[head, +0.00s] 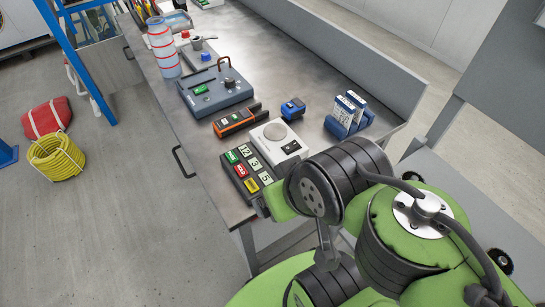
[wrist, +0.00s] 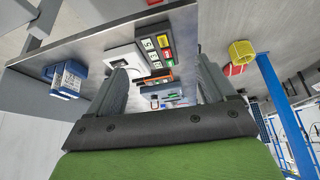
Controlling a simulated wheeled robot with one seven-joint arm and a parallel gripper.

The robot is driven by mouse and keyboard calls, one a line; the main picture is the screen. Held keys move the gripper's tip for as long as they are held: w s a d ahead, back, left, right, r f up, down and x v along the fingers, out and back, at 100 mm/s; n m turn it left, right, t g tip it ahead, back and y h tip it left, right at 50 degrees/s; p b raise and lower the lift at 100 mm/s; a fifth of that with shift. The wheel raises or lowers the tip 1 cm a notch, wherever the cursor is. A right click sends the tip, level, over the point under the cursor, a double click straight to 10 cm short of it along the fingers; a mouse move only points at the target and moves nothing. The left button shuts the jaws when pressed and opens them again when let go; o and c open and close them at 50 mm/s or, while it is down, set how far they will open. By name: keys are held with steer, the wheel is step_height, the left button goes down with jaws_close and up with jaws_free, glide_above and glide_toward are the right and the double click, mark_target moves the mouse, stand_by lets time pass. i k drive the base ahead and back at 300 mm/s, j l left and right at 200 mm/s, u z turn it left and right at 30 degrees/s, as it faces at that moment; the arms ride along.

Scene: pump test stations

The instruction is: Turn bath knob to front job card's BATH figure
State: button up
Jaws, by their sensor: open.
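A dark grey-blue box (head: 205,98) with a handle, a small green display and a dark round knob (head: 229,83) stands mid-bench in the head view; it looks like the bath unit. Its knob setting is too small to read. Two job cards (head: 350,104) stand in blue holders at the bench's right side; their figures are unreadable. The cards (wrist: 68,80) also show at the left of the wrist view. My gripper (wrist: 162,65) is open and empty, its two fingers apart above the near end of the bench. The arm hides it in the head view.
A panel of coloured number tiles (head: 250,172), a white device with a round plate (head: 276,133), an orange-black tool (head: 236,118) and a blue tool (head: 293,108) lie on the near bench. A raised ledge runs along the right.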

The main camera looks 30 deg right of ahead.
mark_target(185, 34)
steer(key=j+u, duration=0.75)
steer(key=i+j+u, duration=0.75)
steer(key=i+z, duration=0.7)
steer(key=i+j+z, duration=0.15)
steer(key=i+z, duration=0.15)
steer(key=i, duration=0.15)
steer(key=i+l+z, duration=0.1)
steer(key=i+z, duration=0.7)
steer(key=i+j+z, duration=0.15)
steer(key=i+z, duration=0.25)
steer(key=i+j+z, duration=0.2)
steer(key=z, duration=0.2)
steer(key=i+l+z, duration=0.1)
steer(key=i+z, duration=0.5)
steer(key=i+l, duration=0.05)
